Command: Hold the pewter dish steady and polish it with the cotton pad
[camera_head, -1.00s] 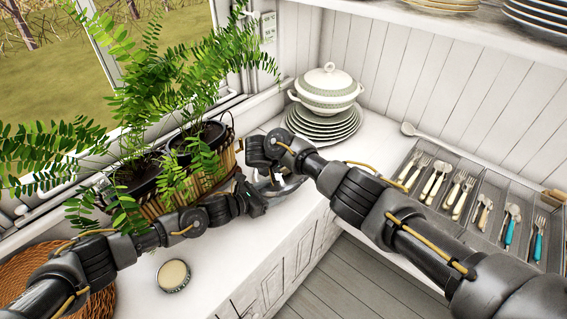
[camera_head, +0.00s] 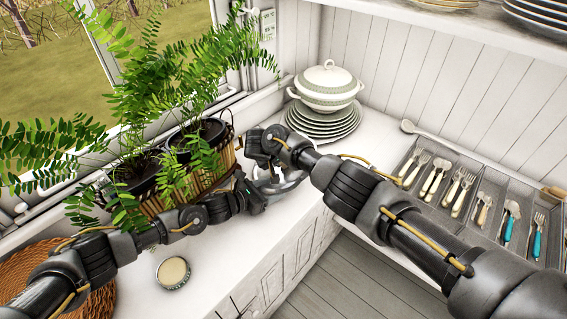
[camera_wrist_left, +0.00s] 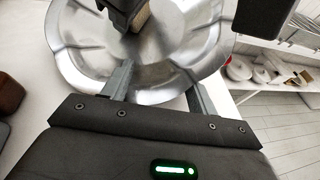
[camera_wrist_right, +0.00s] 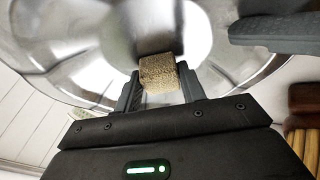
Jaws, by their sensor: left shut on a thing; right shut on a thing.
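The pewter dish (camera_head: 290,184) is a shiny grey, lobed bowl above the white counter, mostly hidden by my arms in the head view. It fills much of the left wrist view (camera_wrist_left: 185,75) and the right wrist view (camera_wrist_right: 95,50). My left gripper (camera_head: 262,193) is shut on the dish's near rim, with a finger on each side in its wrist view. The cotton pad (camera_wrist_right: 158,74), a tan, rough-textured block, sits between the fingers of my right gripper (camera_wrist_right: 160,88). The pad is over the dish's inside; I cannot tell whether it touches.
Potted ferns (camera_head: 165,165) in a basket stand close behind my left arm. A plate stack (camera_head: 322,122) with a lidded tureen (camera_head: 326,88) stands behind the dish. A cutlery tray (camera_head: 470,200) is at right, a round tin (camera_head: 173,273) at front left.

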